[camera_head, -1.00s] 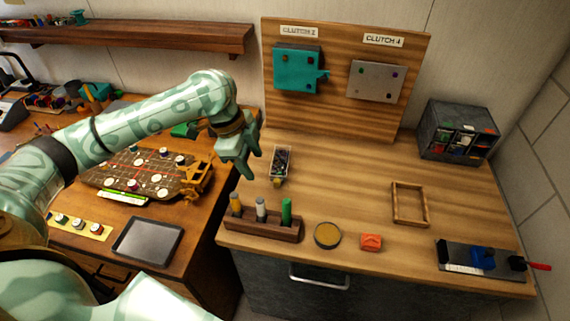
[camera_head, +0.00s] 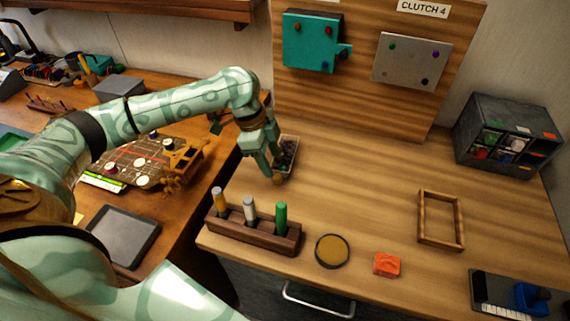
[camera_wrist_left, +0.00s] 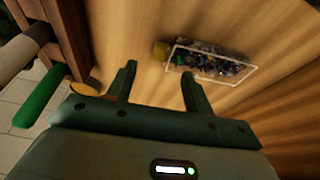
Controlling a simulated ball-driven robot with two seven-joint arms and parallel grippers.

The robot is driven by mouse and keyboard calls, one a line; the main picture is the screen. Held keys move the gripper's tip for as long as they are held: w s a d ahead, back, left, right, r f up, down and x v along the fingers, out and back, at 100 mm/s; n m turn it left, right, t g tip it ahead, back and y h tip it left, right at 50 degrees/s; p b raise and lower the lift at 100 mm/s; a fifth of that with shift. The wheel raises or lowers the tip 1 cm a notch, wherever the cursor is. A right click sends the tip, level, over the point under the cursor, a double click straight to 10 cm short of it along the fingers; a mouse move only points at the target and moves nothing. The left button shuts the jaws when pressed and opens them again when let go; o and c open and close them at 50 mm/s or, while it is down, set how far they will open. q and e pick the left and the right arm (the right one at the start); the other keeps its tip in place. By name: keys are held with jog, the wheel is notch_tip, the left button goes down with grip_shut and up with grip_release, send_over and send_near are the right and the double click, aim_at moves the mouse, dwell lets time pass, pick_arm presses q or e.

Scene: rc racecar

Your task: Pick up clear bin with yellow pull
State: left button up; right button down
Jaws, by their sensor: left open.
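The clear bin (camera_head: 289,151) holds small dark parts and sits on the wooden bench, partly hidden behind my left gripper in the head view. Its yellow pull (camera_head: 278,180) is at its near end. In the left wrist view the bin (camera_wrist_left: 212,62) lies beyond the fingertips, with the yellow pull (camera_wrist_left: 160,50) at its left end. My left gripper (camera_head: 271,168) is open and empty, beside the bin in the head view. Its two fingers (camera_wrist_left: 158,80) stand apart in the wrist view, with no contact seen. My right gripper is not in view.
A wooden holder (camera_head: 252,237) with several upright tubes stands at the bench's near left. A round tin (camera_head: 332,251), orange block (camera_head: 386,264) and wooden frame (camera_head: 440,220) lie to the right. A drawer cabinet (camera_head: 506,137) stands at back right. The bench middle is clear.

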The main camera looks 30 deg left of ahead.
aim_at(277, 175)
pick_arm(q)
jog(key=shift+d+f, duration=0.1)
jog(key=shift+f, duration=0.2)
jog(key=b+x, duration=0.2)
jog(key=x, duration=0.3)
jog(key=shift+w+f, duration=0.1)
jog(key=shift+w, duration=0.05)
grip_shut()
